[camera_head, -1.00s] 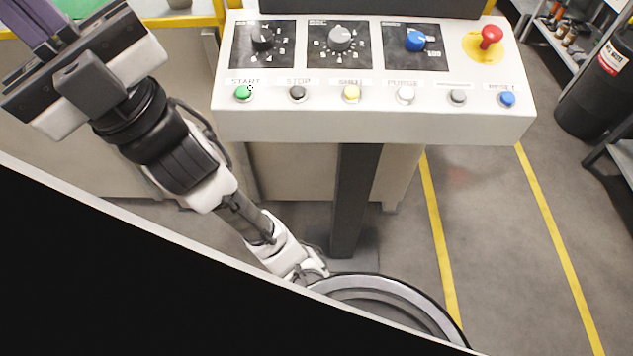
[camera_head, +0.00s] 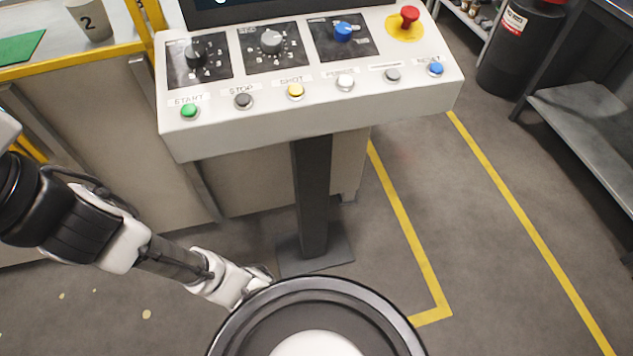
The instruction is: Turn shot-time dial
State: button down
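The control panel (camera_head: 400,102) stands on a dark post ahead of me. Along its top are a black dial (camera_head: 196,54) at the left, a grey dial (camera_head: 271,41) in the middle and a blue knob (camera_head: 343,31) at the right, each on a black plate with markings. The print by the dials is too small to tell which is the shot-time dial. My arm reaches out of the picture at the left edge, below and left of the panel. My gripper is outside the view, and nothing of mine touches the panel.
A row of buttons includes green START (camera_head: 190,111), yellow SHOT (camera_head: 296,91) and blue RESET (camera_head: 435,69). A red mushroom button (camera_head: 409,14) is at the far right. A yellow rail (camera_head: 75,61) and cup (camera_head: 90,20) are left; a bench (camera_head: 585,120) is right.

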aim_at(272, 42)
jog(key=j+z, duration=0.25)
jog(key=j, duration=0.15)
jog(key=j+z, duration=0.25)
jog(key=j, duration=0.2)
jog(key=k+j+z, duration=0.1)
jog(key=j+z, duration=0.15)
jog(key=j, duration=0.15)
jog(key=k+j+z, duration=0.1)
jog(key=j+z, duration=0.15)
jog(key=j, duration=0.15)
jog(key=k+j+z, duration=0.25)
jog(key=i+j, duration=0.15)
jog(key=i, duration=0.45)
